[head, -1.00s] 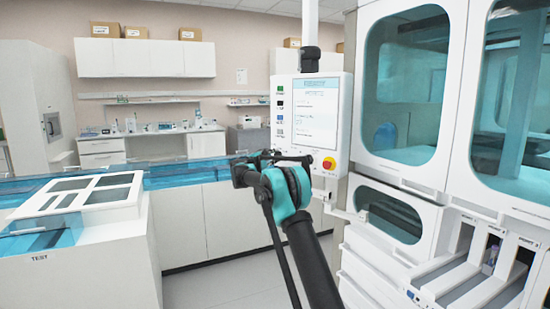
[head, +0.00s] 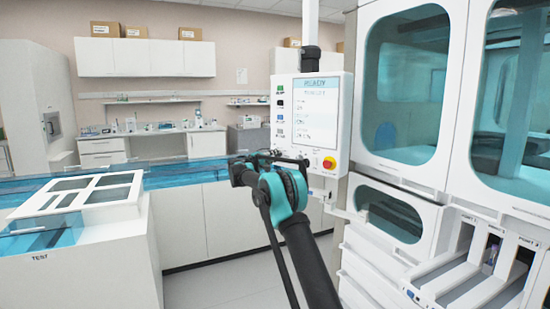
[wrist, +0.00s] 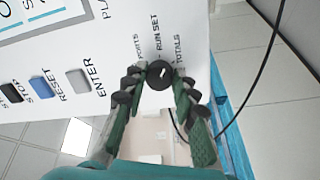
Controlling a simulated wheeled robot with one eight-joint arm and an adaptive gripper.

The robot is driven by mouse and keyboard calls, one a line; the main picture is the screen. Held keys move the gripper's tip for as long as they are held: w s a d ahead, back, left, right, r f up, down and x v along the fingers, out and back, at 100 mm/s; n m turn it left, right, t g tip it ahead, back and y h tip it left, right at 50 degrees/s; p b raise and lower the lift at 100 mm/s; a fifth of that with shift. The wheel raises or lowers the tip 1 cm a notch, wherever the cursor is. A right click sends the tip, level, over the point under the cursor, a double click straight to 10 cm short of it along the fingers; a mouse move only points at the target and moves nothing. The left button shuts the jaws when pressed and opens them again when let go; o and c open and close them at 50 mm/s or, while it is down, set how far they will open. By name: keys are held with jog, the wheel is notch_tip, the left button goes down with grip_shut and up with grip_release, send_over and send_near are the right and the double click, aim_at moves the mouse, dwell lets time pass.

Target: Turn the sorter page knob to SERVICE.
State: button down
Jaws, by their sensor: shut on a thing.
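The sorter page knob (wrist: 160,75) is a small round black knob with a white mark, on the white control panel (wrist: 110,55) in the wrist view. Labels reading PORTS, RUN SET and TOTALS stand around it; I see no SERVICE label. My gripper (wrist: 160,88) is shut on the knob, one dark fingertip on each side. In the head view the panel (head: 345,120) hangs on a post, and its screen (head: 316,108) has a large heading that seems to read READY. The knob is hidden there behind my arm.
Black, blue and grey buttons (wrist: 42,87) sit left of the knob. A red emergency button (head: 328,163) is at the panel's lower right. The glazed white machine (head: 410,90) stands right; a TEST cabinet (head: 75,265) stands left. A black cable (wrist: 262,70) hangs nearby.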

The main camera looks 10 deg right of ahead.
jog(key=m, duration=0.7)
jog(key=shift+f+m+g, duration=0.1)
jog(key=shift+m+g, duration=0.2)
jog(key=shift+w+a+m, duration=0.1)
jog(key=shift+m, duration=3.8)
jog(key=c, duration=1.2)
grip_release()
jog(key=v, duration=1.2)
jog(key=shift+r, duration=0.3)
